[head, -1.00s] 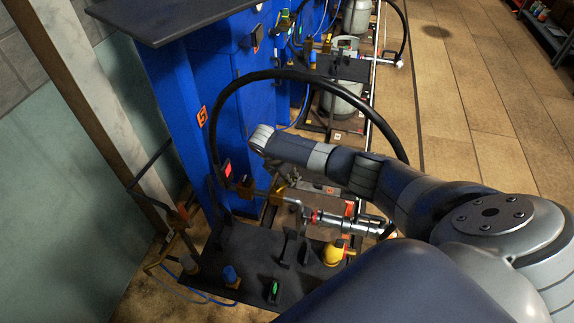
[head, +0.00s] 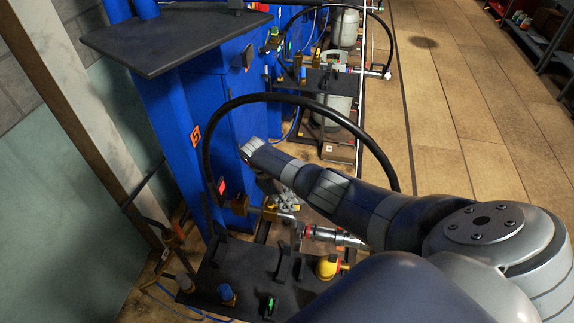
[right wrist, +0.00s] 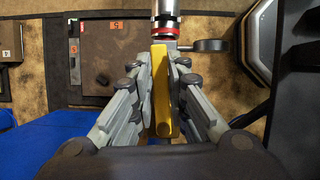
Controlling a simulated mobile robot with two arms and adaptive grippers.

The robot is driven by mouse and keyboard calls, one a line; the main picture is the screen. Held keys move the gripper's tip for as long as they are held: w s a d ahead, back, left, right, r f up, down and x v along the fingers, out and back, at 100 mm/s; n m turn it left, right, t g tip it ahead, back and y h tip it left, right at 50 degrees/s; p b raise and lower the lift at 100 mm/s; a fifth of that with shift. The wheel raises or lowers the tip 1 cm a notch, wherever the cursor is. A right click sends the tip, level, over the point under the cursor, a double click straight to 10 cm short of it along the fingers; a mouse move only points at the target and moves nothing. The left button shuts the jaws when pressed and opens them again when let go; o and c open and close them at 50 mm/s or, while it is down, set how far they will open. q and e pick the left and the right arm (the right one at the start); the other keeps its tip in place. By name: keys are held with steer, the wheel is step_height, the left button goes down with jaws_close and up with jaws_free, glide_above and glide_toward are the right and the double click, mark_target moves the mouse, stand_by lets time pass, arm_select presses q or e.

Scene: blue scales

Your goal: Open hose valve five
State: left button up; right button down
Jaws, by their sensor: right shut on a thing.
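An orange label reading 5 (head: 195,135) is on a blue column, at the scale with the black hose (head: 232,106). A brass valve piece (head: 269,208) sits in line with a silver coupling (head: 334,236) above the black platform. My right gripper (head: 287,203) is at this valve, partly hidden by my arm. In the right wrist view the fingers of my right gripper (right wrist: 161,100) are shut on a yellow valve handle (right wrist: 160,65), one finger on each side. The silver pipe with a red ring (right wrist: 166,20) lies just beyond it. My left gripper is out of view.
The black platform (head: 236,262) carries a yellow fitting (head: 328,266) and a blue fitting (head: 227,293). A dark shelf top (head: 165,42) juts out above. Further scales with hoses stand behind. The wooden floor (head: 450,110) at the right is clear.

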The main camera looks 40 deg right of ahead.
mark_target(273, 205)
steer(key=shift+s+a+m, duration=0.2)
steer(key=shift+m, duration=0.2)
stand_by(0.3)
steer(key=c, duration=1.6)
jaws_free()
steer(key=shift+o, duration=0.2)
steer(key=shift+w+a+r, duration=0.15)
steer(key=shift+w+r, duration=0.1)
steer(key=shift+r, duration=0.25)
steer(key=v, duration=1.1)
steer(key=shift+f, duration=0.1)
